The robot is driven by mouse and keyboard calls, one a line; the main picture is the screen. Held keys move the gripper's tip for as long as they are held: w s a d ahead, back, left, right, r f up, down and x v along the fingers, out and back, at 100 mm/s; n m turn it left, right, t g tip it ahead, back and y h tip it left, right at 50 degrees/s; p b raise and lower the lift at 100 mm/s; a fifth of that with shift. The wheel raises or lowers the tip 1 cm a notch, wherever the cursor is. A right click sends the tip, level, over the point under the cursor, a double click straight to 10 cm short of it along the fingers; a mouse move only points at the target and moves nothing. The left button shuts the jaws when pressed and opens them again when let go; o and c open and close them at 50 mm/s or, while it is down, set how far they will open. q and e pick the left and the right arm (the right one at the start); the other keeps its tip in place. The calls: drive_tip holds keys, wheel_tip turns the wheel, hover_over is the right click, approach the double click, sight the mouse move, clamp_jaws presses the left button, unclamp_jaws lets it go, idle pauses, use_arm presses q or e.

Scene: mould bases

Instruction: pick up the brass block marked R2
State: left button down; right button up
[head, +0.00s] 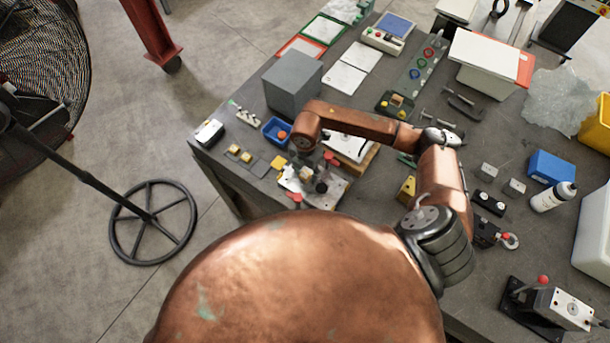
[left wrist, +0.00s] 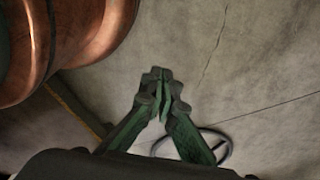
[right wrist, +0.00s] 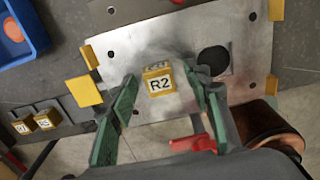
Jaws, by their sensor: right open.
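The brass block marked R2 (right wrist: 160,84) stands on a grey metal plate (right wrist: 120,47) in the right wrist view, its label facing the camera. My right gripper (right wrist: 162,92) is open, with one green finger on each side of the block and gaps between. In the head view my right arm (head: 345,118) reaches over the table to the plate; the fingers are hard to make out there. My left gripper (left wrist: 164,88) shows in the left wrist view with its fingers together, empty, over bare floor.
Two other labelled brass blocks (right wrist: 46,120) lie left of the plate. A red handle (right wrist: 193,143) is close to my right finger. A blue tray (right wrist: 38,36) with an orange item and a grey box (head: 292,84) are nearby. The table's left edge is close.

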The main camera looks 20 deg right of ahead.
drive_tip(key=shift+w, duration=0.15)
drive_tip(key=shift+c, duration=1)
clamp_jaws()
drive_tip(key=shift+r, duration=0.1)
